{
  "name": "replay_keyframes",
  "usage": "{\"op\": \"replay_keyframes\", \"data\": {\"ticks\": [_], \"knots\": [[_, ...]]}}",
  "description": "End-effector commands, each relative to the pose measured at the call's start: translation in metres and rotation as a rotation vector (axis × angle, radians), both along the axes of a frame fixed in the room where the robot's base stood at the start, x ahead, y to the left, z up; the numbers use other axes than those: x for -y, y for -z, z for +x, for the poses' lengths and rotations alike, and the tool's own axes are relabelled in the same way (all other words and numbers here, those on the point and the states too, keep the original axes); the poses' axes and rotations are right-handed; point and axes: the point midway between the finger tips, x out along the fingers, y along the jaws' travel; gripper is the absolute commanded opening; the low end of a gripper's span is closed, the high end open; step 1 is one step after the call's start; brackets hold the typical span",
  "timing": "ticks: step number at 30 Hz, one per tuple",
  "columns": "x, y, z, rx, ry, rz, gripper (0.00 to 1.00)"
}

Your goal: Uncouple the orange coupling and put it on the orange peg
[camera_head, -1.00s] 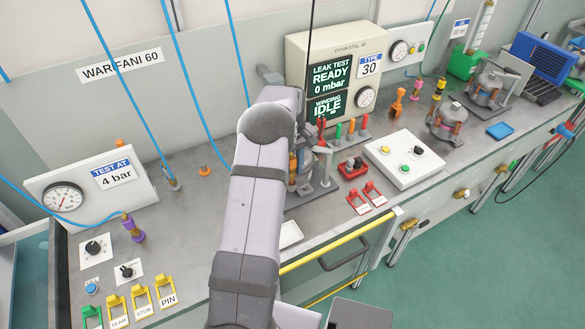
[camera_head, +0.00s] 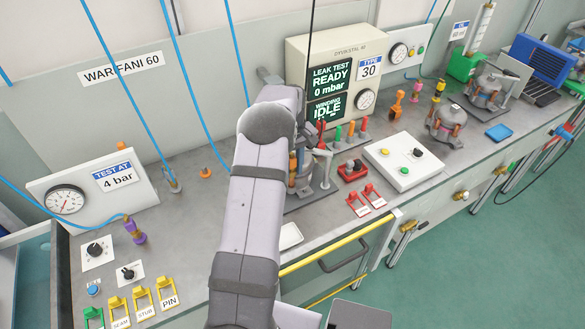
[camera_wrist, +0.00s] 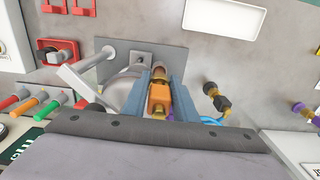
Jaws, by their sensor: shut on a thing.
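The orange coupling (camera_wrist: 160,98) is between the two blue-grey fingers of my gripper (camera_wrist: 161,92) in the wrist view. My gripper is shut on it, at a brass-coloured fitting on the compressor. I cannot tell whether the coupling is still joined to that fitting. In the head view my forearm hides the gripper, and a bit of orange (camera_head: 293,161) shows just right of the arm by the compressor (camera_head: 316,175). A small orange peg (camera_head: 205,172) stands on the bench left of my arm, with nothing on it.
Blue hoses hang over the left of the bench. A coupling on a hose (camera_head: 173,184) and a purple coupling (camera_head: 136,234) stand there. Bare bench lies around the orange peg.

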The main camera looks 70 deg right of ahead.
Motion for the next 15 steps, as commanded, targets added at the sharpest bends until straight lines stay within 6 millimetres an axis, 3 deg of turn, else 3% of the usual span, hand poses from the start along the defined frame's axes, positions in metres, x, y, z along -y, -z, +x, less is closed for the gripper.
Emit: {"op": "replay_keyframes", "data": {"ticks": [9, 15], "knots": [[0.0, -0.026, 0.0, 0.0, 0.0, 0.0, 0.0], [0.0, -0.032, 0.0, 0.0, 0.0, 0.0, 0.0]]}}
